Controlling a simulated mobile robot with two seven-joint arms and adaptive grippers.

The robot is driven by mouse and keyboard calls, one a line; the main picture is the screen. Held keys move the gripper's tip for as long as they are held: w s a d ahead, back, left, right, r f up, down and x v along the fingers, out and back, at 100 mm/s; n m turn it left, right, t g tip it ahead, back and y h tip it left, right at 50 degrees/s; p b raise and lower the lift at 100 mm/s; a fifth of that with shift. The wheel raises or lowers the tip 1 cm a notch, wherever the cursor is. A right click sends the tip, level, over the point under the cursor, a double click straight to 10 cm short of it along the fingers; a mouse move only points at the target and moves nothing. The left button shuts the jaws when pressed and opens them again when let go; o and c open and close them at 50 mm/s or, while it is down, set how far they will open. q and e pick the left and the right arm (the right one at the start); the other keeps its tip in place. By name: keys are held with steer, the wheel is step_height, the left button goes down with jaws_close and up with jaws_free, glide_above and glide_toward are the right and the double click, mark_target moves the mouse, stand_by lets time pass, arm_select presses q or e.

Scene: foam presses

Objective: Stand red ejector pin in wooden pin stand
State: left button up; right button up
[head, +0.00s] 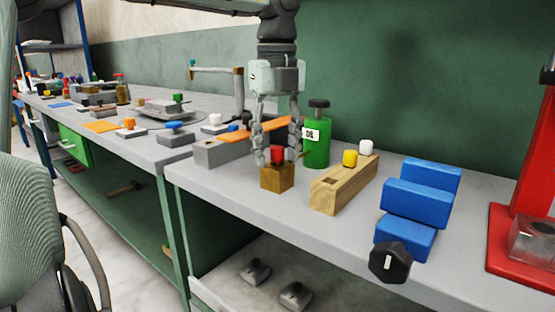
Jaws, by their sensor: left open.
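The red ejector pin (277,153) stands upright, its red head just above a small brown wooden block (277,179). Its lower part is hidden, and it seems to be set in that block. The wooden pin stand (335,197) is a longer pale block just to the right. My right gripper is not in view.
A green bottle (316,142) stands close behind the gripper. A grey block with an orange strip (218,150) lies to the left. Blue blocks (418,208), a black knob (390,262) and a red press (520,250) are to the right. Wall behind.

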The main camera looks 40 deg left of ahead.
arm_select(q)
jaws_close()
steer(key=shift+r, duration=0.15)
